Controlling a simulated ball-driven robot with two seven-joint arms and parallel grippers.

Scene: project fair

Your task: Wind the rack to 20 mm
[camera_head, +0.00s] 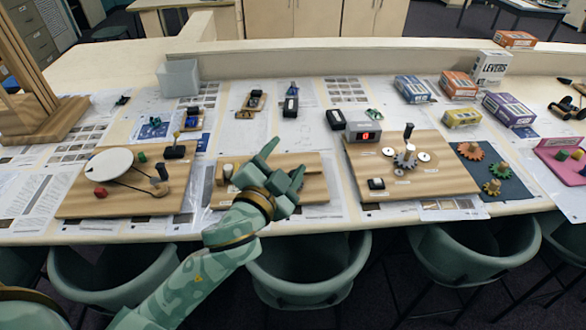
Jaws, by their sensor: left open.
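My left gripper (283,160) is open, with its two green fingers apart and pointing up and away over the middle wooden board (313,190). I cannot tell whether it touches anything there. The gripper and wrist hide much of this board; a pale round part (228,170) shows at its left end. No toothed rack can be made out clearly. On the board to the right (440,180), a dark gear (405,160) sits among small white discs, with an upright black-topped handle (408,131) beside it. A display box (364,132) at its back shows a red digit, apparently 0. My right gripper is out of view.
A board with a white disc (110,163) and belt stands left. Colourful gears lie on a dark mat (516,185) at right. Small boxes (411,89) and a clear bin (178,78) stand behind. Green chairs (310,270) line the front edge.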

